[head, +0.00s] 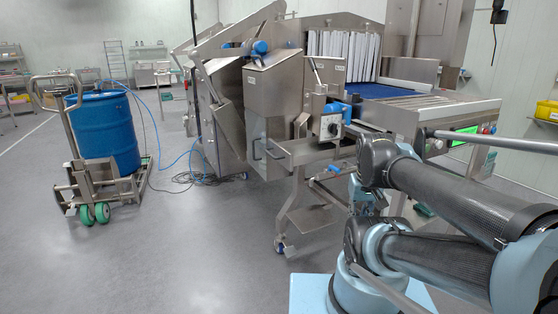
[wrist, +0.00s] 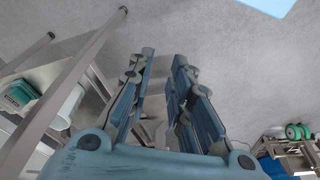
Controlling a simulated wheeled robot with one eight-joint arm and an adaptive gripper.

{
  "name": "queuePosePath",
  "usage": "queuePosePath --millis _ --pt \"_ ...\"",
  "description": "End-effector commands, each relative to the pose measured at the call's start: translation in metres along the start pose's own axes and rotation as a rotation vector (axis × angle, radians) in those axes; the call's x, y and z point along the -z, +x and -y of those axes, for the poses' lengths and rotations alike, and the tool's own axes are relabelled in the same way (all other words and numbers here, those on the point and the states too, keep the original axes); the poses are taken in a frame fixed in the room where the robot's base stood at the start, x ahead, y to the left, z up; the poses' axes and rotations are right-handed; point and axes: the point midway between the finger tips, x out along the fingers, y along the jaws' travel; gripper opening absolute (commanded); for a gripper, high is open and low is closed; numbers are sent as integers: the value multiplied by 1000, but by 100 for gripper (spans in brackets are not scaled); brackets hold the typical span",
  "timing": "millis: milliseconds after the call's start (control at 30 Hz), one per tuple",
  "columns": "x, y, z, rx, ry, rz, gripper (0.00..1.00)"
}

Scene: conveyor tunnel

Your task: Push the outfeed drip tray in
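I cannot make out the tray in the wrist view.
The conveyor tunnel (head: 345,45) has strip curtains and a blue belt (head: 385,91). A blue drum (head: 107,130) on a wheeled lifter stands left, with hoses (head: 190,178) on the floor between. Steel legs (wrist: 60,95) cross the wrist view's left side. Floor at front left is clear.

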Motion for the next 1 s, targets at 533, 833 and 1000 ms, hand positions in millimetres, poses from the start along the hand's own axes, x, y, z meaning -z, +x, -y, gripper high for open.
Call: queuePosePath --millis 533,833,1000 --pt "102 -62 28 -54 -592 76 0" --pt "171 -82 68 -86 -961 130 0" --pt "208 -87 98 -105 -1167 162 0"
